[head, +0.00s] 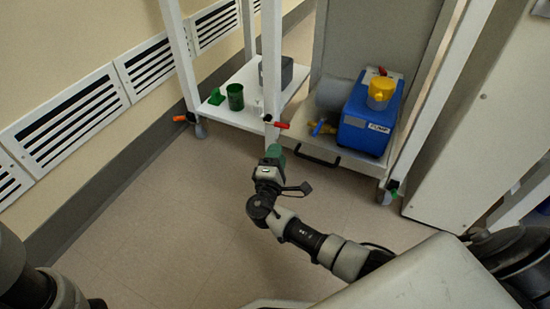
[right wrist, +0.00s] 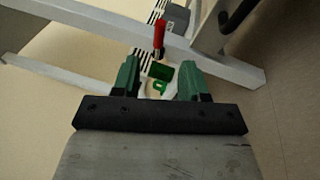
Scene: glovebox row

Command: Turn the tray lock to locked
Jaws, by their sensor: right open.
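A small red lever (head: 278,124) sticks out to the right from a white frame post, beside the pull-out tray (head: 345,158); I take it for the tray lock. My right gripper (head: 273,152) is just below and in front of it in the head view, its green fingers pointing toward it. In the right wrist view the red lever (right wrist: 159,34) lies beyond the gap between the fingers of the right gripper (right wrist: 160,80). The lever's pivot is hard to make out. My left gripper is out of view.
A blue pump (head: 367,118) with a yellow cup (head: 380,93) on top stands on the tray. A black handle (head: 317,157) is on the tray front. A green cup (head: 235,97) stands on the white shelf at left. The floor in front is clear.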

